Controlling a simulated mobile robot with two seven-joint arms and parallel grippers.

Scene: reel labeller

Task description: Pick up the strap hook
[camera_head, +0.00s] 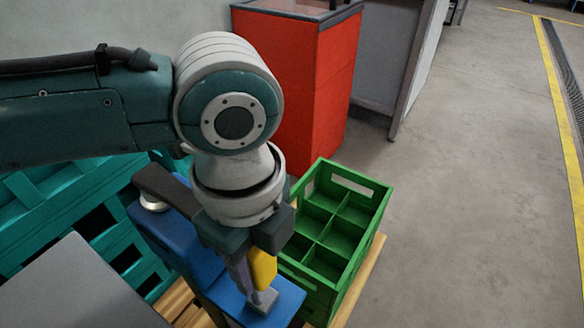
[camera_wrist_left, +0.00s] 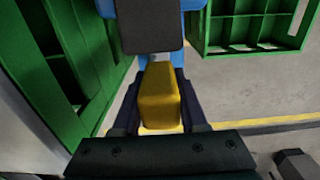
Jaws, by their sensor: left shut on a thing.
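The strap hook (camera_head: 263,268) shows as a yellow block-like grip between my left gripper's fingers. A small grey piece (camera_head: 265,300) is at its lower end, at the blue stand's top. My left gripper (camera_head: 251,272) points down and is shut on the yellow grip. In the left wrist view the yellow grip (camera_wrist_left: 160,95) lies between the two dark fingers (camera_wrist_left: 160,112), with grey metal just beyond it. I cannot tell whether the hook still touches the blue stand (camera_head: 275,305). My right gripper is not in view.
A green divided crate (camera_head: 318,285) stands just right of the gripper on a wooden pallet. A dark lever with a silver knob (camera_head: 153,203) is on the blue machine at left. Teal crates (camera_head: 40,215) and a red cabinet (camera_head: 300,90) are nearby. The floor (camera_head: 470,170) at right is clear.

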